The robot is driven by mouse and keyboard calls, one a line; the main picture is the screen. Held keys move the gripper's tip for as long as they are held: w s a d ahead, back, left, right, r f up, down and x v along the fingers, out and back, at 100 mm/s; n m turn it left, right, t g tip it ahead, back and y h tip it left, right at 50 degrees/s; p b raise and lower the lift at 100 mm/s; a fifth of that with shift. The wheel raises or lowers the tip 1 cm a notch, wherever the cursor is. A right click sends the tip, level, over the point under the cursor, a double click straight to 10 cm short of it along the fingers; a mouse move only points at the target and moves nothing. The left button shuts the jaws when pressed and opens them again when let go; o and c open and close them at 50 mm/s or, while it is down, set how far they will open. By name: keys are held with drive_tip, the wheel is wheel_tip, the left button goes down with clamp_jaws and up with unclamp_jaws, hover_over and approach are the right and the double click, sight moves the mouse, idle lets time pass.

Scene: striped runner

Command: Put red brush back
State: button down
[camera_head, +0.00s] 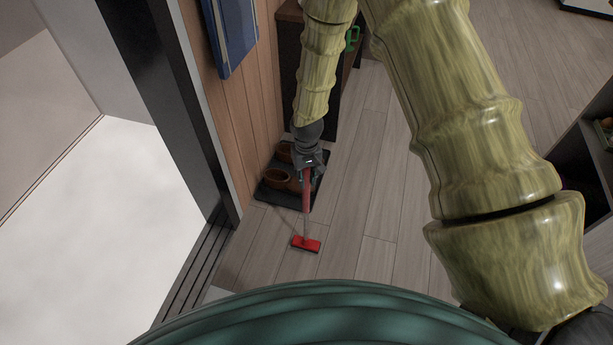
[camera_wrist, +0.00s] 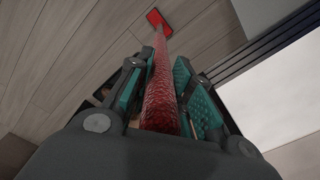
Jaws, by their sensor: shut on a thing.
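The red brush has a long red handle and a flat red head (camera_head: 306,244). In the head view the head is low, at or just above the wood floor; I cannot tell if it touches. My gripper (camera_head: 308,172) is shut on the upper part of the handle. In the wrist view the handle (camera_wrist: 160,95) runs between the teal finger pads of my gripper (camera_wrist: 165,85), and the red head (camera_wrist: 158,20) shows at the far end. The handle's top end is hidden by my gripper.
A dark mat (camera_head: 268,195) with brown shoes (camera_head: 276,181) lies beside and behind the brush, against the wood-panelled wall (camera_head: 250,125). A dark cabinet (camera_head: 290,70) stands behind. A blue item (camera_head: 232,35) hangs on the wall. A shelf stands far right. Floor (camera_head: 370,200) right of the brush is clear.

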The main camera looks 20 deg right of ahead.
drive_tip(key=shift+f, duration=0.1)
drive_tip(key=c, duration=1.3)
unclamp_jaws()
wheel_tip(320, 180, up, 12)
drive_tip(key=shift+s+r+p, duration=0.1)
drive_tip(key=shift+p, duration=0.35)
drive_tip(key=o, duration=1.3)
